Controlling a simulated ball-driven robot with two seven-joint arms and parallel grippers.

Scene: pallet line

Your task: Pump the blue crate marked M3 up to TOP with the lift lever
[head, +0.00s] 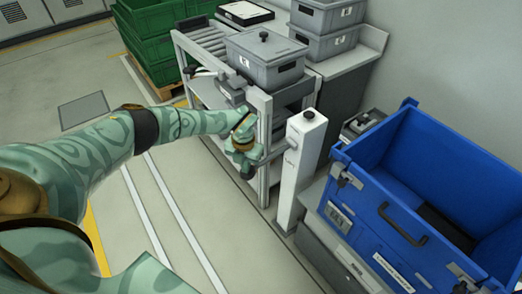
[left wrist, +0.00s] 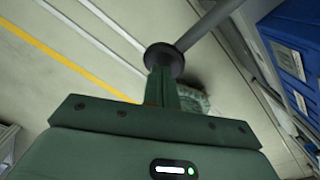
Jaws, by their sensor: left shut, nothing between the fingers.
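The large blue crate (head: 365,215) stands at the right on a grey lift; a barcode and labels show on its side, too small to read as M3. No TOP mark can be made out. The white lift post (head: 301,165) stands left of the crate. The lift lever (head: 277,155) runs left from the post toward my left gripper (head: 250,160). In the left wrist view, the lever's dark round knob (left wrist: 163,60) is right at my shut, empty fingers (left wrist: 160,90); whether they touch it I cannot tell. My right gripper is out of view.
A grey bench frame (head: 262,135) with a lidded grey bin (head: 265,62) stands just behind my left gripper. More grey bins (head: 325,30) are stacked at the back. Green crates (head: 155,30) stand on a pallet. Floor at the left is clear.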

